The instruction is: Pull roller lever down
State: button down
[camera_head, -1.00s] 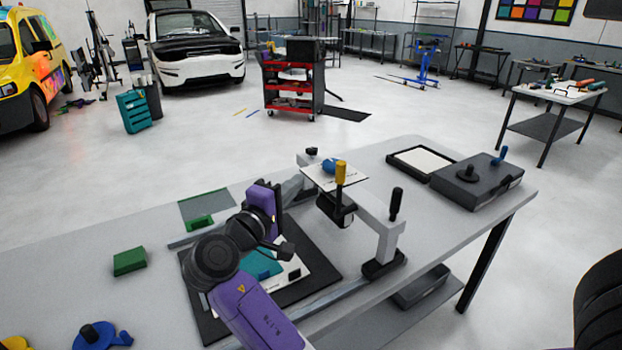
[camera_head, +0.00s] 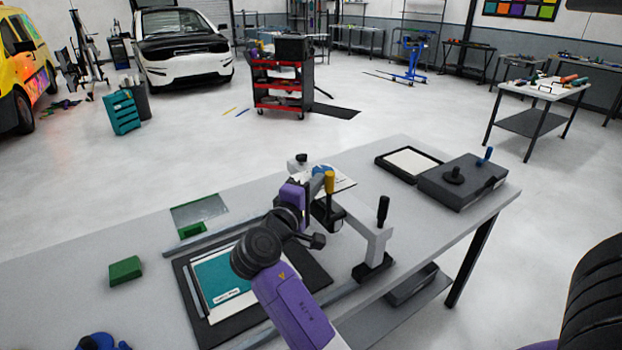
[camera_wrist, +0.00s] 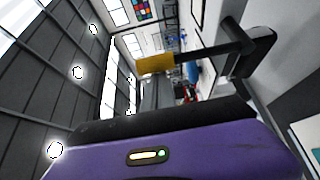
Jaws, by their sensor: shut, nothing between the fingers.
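The roller lever has a yellow handle (camera_head: 329,182) that stands upright above the dark roller body (camera_head: 328,215) on the grey gantry (camera_head: 360,228). In the wrist view the yellow handle (camera_wrist: 155,64) and its dark shaft lie sideways, just beyond my purple gripper housing. My gripper (camera_head: 297,192) is shut and empty, just left of the handle in the head view. I cannot tell whether it touches the handle. My gripper's fingertips are not clearly seen in either view.
A black-handled knob (camera_head: 383,209) stands on the gantry's near end. A teal sheet (camera_head: 222,278) lies on a dark mat (camera_head: 318,268). A green block (camera_head: 125,270) is at left. A dark box (camera_head: 465,183) and a tray (camera_head: 382,162) are at right. The left tabletop is mostly clear.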

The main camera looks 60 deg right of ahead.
jog(key=shift+f+b, duration=0.1)
jog(key=shift+b, duration=0.2)
jog(key=s+a+f+m+g+h+b, duration=0.2)
jog(key=s+m+b, duration=0.3)
jog(key=b, duration=1.2)
jog(key=s+a+f+m+g+h+b, duration=0.2)
jog(key=s+a+f+m+g+b, duration=0.2)
jog(key=m+b, duration=0.6)
jog(key=shift+s+a+f+m+g+b, duration=0.25)
jog(key=shift+s+f+m+g+b, duration=0.4)
jog(key=shift+b, duration=3.45)
jog(key=shift+s+n+t, duration=0.25)
jog(key=shift+r, duration=0.15)
